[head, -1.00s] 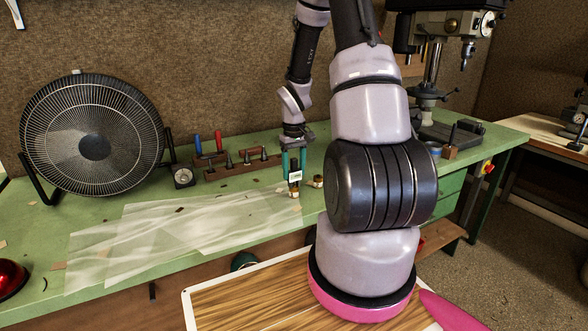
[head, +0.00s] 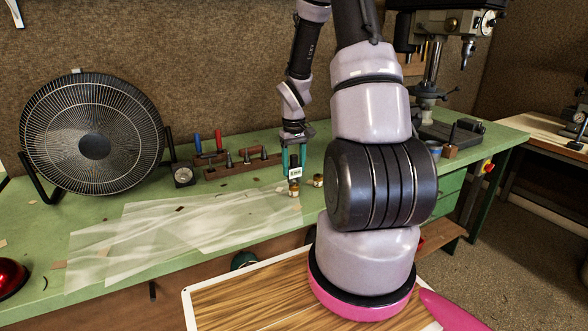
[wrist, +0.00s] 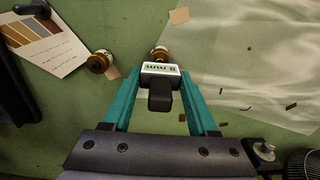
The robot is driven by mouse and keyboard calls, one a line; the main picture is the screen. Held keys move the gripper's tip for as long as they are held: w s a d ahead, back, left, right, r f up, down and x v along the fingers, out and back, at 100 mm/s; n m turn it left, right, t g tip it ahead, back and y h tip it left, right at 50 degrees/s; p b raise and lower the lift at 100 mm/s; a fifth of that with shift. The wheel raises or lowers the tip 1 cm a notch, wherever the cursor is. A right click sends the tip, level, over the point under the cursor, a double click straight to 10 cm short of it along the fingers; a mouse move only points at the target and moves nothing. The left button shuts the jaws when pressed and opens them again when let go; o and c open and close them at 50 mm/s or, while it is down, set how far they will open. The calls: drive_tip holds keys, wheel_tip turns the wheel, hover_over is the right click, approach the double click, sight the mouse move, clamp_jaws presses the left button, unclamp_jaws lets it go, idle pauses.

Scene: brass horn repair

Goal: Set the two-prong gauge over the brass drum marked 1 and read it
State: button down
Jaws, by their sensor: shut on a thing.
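My gripper (head: 294,165) hangs over the bench with its teal fingers shut on the two-prong gauge (head: 295,173). The gauge has a black body and a white display, seen from the top in the wrist view (wrist: 160,69); its digits are too small to read surely. A brass drum (head: 294,189) stands just below the gauge, which partly hides it in the wrist view (wrist: 159,53). I cannot see the prongs or whether they touch the drum. A second brass drum (head: 318,180) stands apart to the right; in the wrist view (wrist: 100,62) it is on the left. No drum number is legible.
Translucent sheets (head: 180,225) cover the green bench (head: 90,290) at front left. A rack of tools (head: 243,167), a small dial instrument (head: 182,175) and a large fan (head: 94,140) stand at the back left. Small scraps lie about. A printed card (wrist: 40,45) lies near the second drum.

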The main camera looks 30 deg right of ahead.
sight(294, 155)
drive_tip(key=shift+r, duration=2)
